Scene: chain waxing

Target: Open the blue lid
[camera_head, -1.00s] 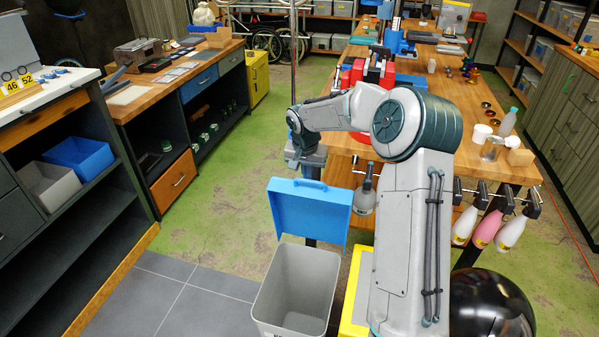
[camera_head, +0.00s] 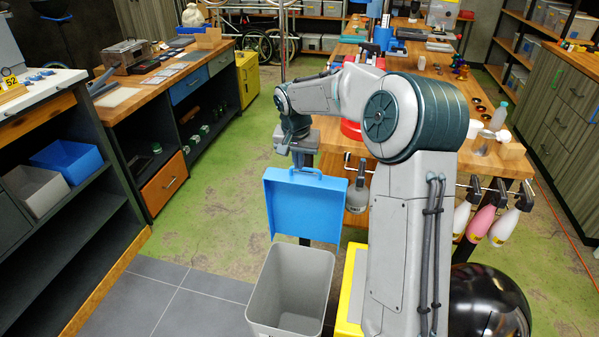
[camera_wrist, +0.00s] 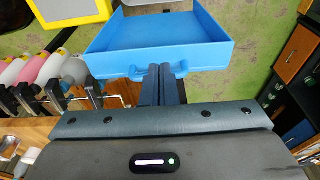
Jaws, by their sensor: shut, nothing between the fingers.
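The blue lid (camera_head: 304,206) stands upright, swung open at the back of a grey bin (camera_head: 290,284). The bin's mouth is uncovered and its inside looks empty. In the wrist view the blue lid (camera_wrist: 172,38) shows its hollow inner side, with a small handle on its near edge. My gripper (camera_wrist: 161,72) has its fingers together, at the lid's near edge beside the handle. I cannot tell whether the fingers touch the lid. In the head view my gripper (camera_head: 298,160) is just above the lid's top edge, its fingertips hard to make out.
A yellow bin (camera_head: 349,288) stands right of the grey bin, partly behind my arm. A wooden workbench (camera_head: 470,140) with bottles hanging along its edge is behind my arm. A shelf unit (camera_head: 100,215) stands at the left. Green floor is free between them.

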